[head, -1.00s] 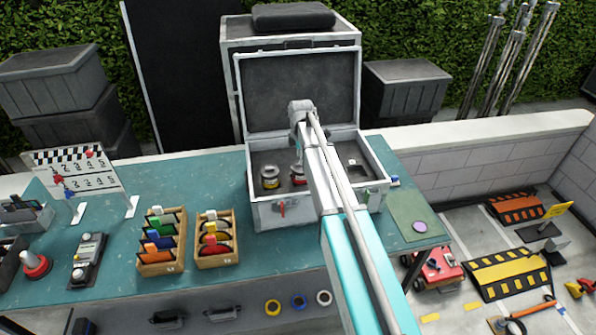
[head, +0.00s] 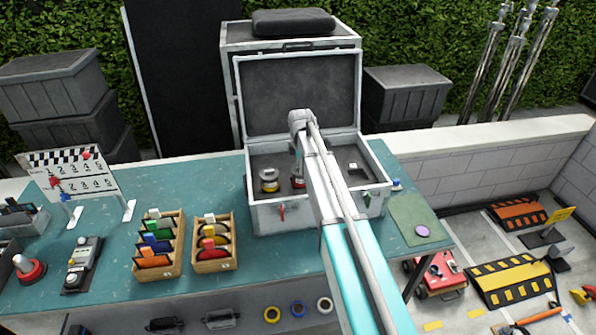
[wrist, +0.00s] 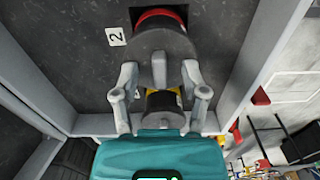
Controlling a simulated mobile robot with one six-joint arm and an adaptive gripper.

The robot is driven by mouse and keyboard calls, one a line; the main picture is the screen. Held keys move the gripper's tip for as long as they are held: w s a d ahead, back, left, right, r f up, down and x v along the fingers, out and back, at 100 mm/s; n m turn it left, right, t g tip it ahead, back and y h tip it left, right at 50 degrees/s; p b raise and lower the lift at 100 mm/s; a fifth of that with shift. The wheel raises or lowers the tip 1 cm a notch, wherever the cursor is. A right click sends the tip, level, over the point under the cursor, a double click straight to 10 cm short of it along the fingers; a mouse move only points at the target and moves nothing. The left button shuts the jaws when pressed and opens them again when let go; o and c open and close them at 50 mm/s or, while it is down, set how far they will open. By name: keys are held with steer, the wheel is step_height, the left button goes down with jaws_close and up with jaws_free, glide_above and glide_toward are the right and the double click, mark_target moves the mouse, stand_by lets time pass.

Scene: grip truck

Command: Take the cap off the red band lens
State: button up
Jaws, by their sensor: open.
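The red band lens (head: 297,182) stands in the open case, partly hidden by my arm in the head view. The wrist view shows its red band (wrist: 160,16) and, nearer, its broad dark grey cap (wrist: 150,42). A light grey upright piece (wrist: 158,66) shows at the middle of the cap's near edge. My gripper (wrist: 160,78) is open, with its fingers to the left and right of that piece, close to the cap. I cannot tell whether they touch it. The fingers are mostly hidden behind my arm in the head view.
A yellow band lens (head: 269,180) stands left of the red one; its yellow shows behind my gripper in the wrist view (wrist: 162,98). The case (head: 258,205) has raised walls and an upright lid (head: 298,85). Filter boxes (head: 214,264) stand on the teal table to the left.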

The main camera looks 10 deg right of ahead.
steer(key=shift+c, duration=0.3)
jaws_close()
steer(key=shift+r, duration=0.15)
step_height(320, 180, up, 3)
steer(key=p, duration=0.3)
steer(key=s+d+r+p, duration=0.2)
steer(key=s+r+p, duration=0.7)
steer(key=s, duration=0.5)
steer(key=shift+r+p, duration=0.35)
steer(key=shift+p, duration=0.2)
steer(key=shift+w, duration=0.1)
